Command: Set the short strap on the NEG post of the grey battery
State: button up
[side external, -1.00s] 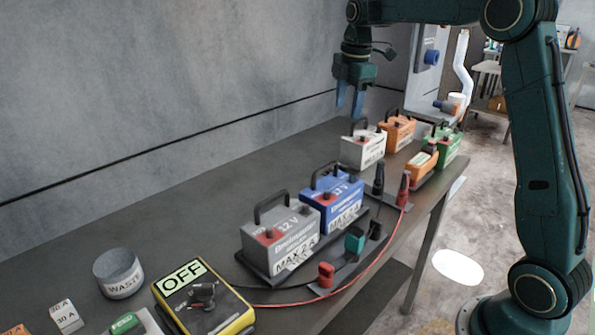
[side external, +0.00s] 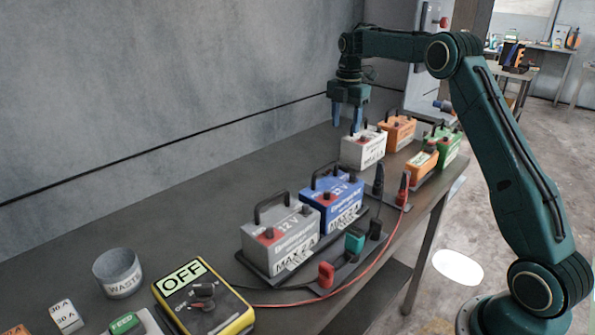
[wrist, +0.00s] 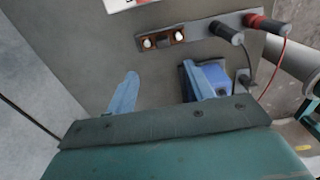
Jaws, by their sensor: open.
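The grey battery (side external: 285,238) stands on a dark tray in the side view, with a black handle and a red-capped post on top. Which post is NEG cannot be read. A copper-brown strip with two bright round spots (wrist: 163,40) lies beyond my fingers in the wrist view. It may be the short strap, but I cannot be sure. My gripper (side external: 348,118) is open and empty, pointing down above the bench, behind and to the right of the grey battery. Its blue fingers also show in the wrist view (wrist: 158,88).
The blue battery (side external: 333,202) stands beside the grey one. A white battery (side external: 363,150), an orange one (side external: 398,131) and a green one (side external: 450,145) stand farther back. Black (side external: 378,180) and red (side external: 403,187) clamps stand near the bench edge. A yellow OFF switch box (side external: 203,300) is in front.

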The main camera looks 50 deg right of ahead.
send_over(343, 165)
jog(key=f, duration=0.8)
jog(key=shift+w+d, duration=0.15)
jog(key=shift+w, duration=0.05)
jog(key=shift+s+f, duration=0.2)
jog(key=shift+f, duration=2.35)
jog(key=c, duration=1.1)
